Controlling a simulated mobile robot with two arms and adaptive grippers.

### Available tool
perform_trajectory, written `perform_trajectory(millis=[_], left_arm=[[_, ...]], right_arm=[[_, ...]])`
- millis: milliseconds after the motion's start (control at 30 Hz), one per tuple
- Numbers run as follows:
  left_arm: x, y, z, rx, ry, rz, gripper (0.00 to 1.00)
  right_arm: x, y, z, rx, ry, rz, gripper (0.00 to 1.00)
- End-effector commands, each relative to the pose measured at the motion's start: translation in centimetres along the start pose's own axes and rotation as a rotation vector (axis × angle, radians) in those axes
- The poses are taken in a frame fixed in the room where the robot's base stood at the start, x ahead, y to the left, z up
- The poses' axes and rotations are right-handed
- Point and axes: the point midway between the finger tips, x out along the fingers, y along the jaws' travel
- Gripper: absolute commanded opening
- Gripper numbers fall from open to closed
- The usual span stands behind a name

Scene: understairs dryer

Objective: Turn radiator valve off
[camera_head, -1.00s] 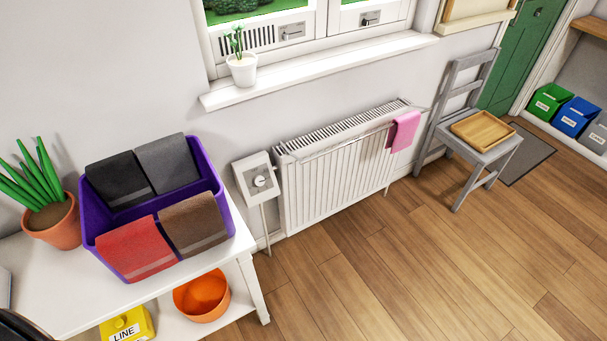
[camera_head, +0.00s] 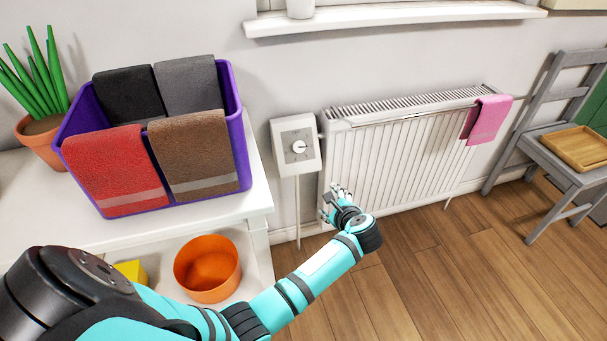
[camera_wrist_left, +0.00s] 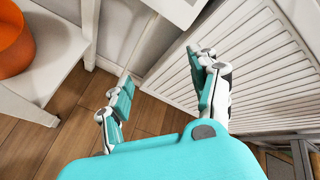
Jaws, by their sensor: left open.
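The radiator valve is a round white knob (camera_head: 299,147) on a grey dial in a white wall box (camera_head: 279,132), left of the white radiator (camera_head: 390,160). My left gripper (camera_head: 334,198) is open and empty, below and to the right of the box, in front of the radiator's lower left part. In the left wrist view the gripper (camera_wrist_left: 163,92) has its two fingers apart with nothing between them. The lower edge of the box (camera_wrist_left: 178,8) shows at the top there; the knob is out of that view. My right gripper is not in view.
A white shelf table (camera_head: 262,196) stands left of the box, with a purple bin (camera_head: 238,135) of towels on top and an orange bowl (camera_head: 208,268) below. A pink cloth (camera_head: 488,119) hangs on the radiator. A grey chair (camera_head: 555,110) stands right. A pipe (camera_head: 297,210) runs down from the box.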

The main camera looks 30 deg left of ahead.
Motion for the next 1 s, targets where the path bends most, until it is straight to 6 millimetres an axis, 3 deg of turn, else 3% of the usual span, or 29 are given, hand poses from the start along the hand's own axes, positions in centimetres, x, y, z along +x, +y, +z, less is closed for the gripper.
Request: perform_trajectory(millis=[33, 200, 400, 567, 733, 1000], left_arm=[[0.3, -1.4, 0.5, 0.009, -0.064, -0.037, 0.62], [-2.1, -5.6, 4.7, 0.036, -0.225, -0.074, 0.62], [-2.6, -6.8, 6.5, 0.042, -0.277, -0.074, 0.62], [-0.4, -6.9, 7.2, 0.043, -0.278, -0.074, 0.62], [3.1, -7.1, 8.0, 0.042, -0.275, -0.074, 0.62], [7.0, -7.4, 9.1, 0.043, -0.275, -0.074, 0.62]], right_arm=[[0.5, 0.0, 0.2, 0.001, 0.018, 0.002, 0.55], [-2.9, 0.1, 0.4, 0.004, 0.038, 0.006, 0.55], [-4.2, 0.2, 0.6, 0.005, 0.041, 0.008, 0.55], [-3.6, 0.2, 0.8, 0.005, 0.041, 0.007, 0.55], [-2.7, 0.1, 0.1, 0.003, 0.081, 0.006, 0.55], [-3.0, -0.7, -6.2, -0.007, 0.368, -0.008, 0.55]])
